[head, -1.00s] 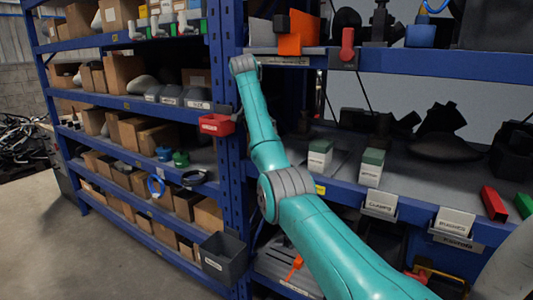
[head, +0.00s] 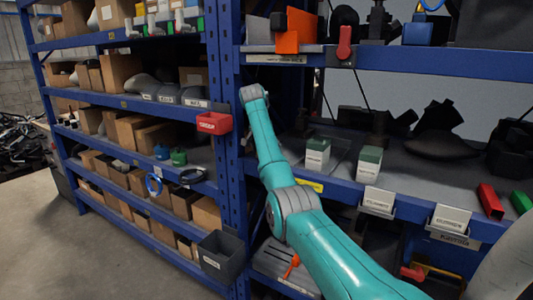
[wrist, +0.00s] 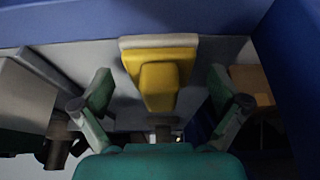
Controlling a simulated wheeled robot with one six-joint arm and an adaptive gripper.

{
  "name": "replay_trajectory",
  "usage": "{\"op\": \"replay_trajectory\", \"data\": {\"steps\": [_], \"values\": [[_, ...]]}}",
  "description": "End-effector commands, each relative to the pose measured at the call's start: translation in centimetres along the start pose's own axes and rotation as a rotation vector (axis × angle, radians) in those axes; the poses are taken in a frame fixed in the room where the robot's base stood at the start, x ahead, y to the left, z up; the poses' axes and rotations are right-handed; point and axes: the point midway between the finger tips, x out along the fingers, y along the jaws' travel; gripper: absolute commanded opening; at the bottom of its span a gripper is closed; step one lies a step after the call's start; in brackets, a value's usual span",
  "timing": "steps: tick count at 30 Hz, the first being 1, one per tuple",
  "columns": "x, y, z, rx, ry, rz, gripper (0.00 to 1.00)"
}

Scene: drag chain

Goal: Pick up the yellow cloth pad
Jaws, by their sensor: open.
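The yellow pad (wrist: 160,75) is in the upper middle of the wrist view, with a pale strip along its top edge and a raised block on its face. My gripper (wrist: 160,92) is open, with one teal finger to the left of the pad and one to the right. Gaps show between the fingers and the pad, and I cannot tell the exact depth between them. In the head view my gripper is hidden, and I cannot surely identify the pad there.
Blue shelving fills the head view, with a blue upright (head: 226,130) beside my arm. A red bin (head: 214,122) and a dark bin (head: 222,257) stick out from it. Two green-and-white boxes, one of them here (head: 369,163), stand on the right shelf. Open floor (head: 60,240) lies at left.

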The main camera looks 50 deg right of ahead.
Motion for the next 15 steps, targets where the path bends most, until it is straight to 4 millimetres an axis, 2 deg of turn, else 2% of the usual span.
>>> {"op": "replay_trajectory", "data": {"steps": [3,4,11,15], "values": [[-0.06,-0.02,-0.01,0.000,0.000,0.000,0.98],[-0.06,-0.02,-0.01,0.000,0.000,0.000,0.93],[-0.07,-0.02,0.00,0.000,0.000,0.000,0.35],[-0.07,-0.02,0.00,0.000,0.000,0.000,0.33]]}}
